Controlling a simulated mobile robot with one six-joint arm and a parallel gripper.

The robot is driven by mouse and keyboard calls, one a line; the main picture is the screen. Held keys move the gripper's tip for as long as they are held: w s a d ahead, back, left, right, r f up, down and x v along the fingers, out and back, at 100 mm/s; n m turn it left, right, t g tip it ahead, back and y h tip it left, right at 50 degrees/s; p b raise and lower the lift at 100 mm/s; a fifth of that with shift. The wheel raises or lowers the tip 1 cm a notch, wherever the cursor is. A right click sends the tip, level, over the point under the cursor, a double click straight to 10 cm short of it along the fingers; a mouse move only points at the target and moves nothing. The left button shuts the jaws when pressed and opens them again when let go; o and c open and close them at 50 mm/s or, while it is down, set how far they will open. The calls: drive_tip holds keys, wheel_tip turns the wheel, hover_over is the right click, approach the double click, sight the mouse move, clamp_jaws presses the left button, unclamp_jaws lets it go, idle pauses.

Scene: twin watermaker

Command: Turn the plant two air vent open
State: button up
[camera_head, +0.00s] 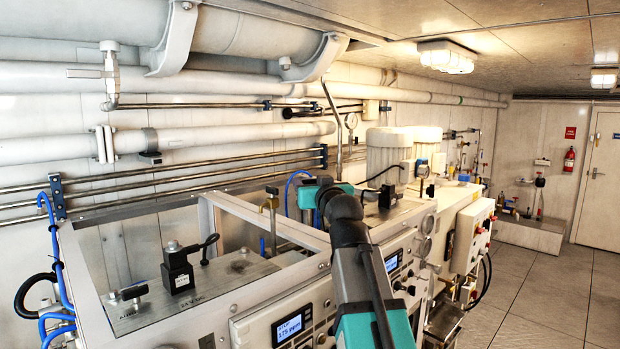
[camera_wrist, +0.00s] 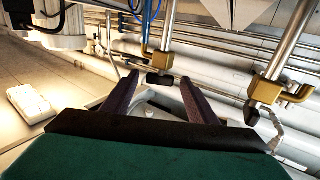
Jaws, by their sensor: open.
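A small brass valve (camera_head: 272,202) with a dark handle stands on a thin pipe inside the open frame, just left of my wrist in the head view. In the wrist view, one brass valve (camera_wrist: 159,60) has its dark handle end between or just beyond my fingertips; contact cannot be told. A second brass valve (camera_wrist: 268,90) sits on a pipe to the right. No label shows which is the plant two air vent. My gripper (camera_wrist: 160,84) is open with its two dark fingers apart. In the head view its fingers are not clearly seen.
The metal frame (camera_head: 262,221) of the machine surrounds the valve area. Blue hoses (camera_head: 292,190) run close to my wrist. Open floor (camera_head: 545,300) lies at right.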

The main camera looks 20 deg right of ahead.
drive_tip(key=shift+w+d+p, duration=0.15)
drive_tip(key=shift+w+p, duration=0.2)
drive_tip(key=shift+w, duration=0.85)
drive_tip(key=c, duration=1.1)
drive_tip(key=shift+o, duration=0.2)
drive_tip(key=y+b, duration=0.1)
drive_tip(key=b, duration=0.2)
drive_tip(key=shift+d+f+n, duration=0.1)
drive_tip(key=shift+f+n, duration=0.1)
drive_tip(key=shift+n, duration=0.2)
drive_tip(key=n+y+b, duration=0.2)
drive_tip(key=y+b, duration=0.1)
drive_tip(key=b, duration=0.4)
drive_tip(key=shift+y, duration=0.4)
drive_tip(key=n+y+b, duration=0.2)
drive_tip(key=y+b, duration=0.1)
drive_tip(key=b, duration=0.2)
drive_tip(key=shift+r+g, duration=0.1)
drive_tip(key=shift+g, duration=0.3)
drive_tip(key=shift+r+n+y+b, duration=0.1)
drive_tip(key=shift+n+y+b, duration=0.55)
drive_tip(key=shift+b, duration=0.4)
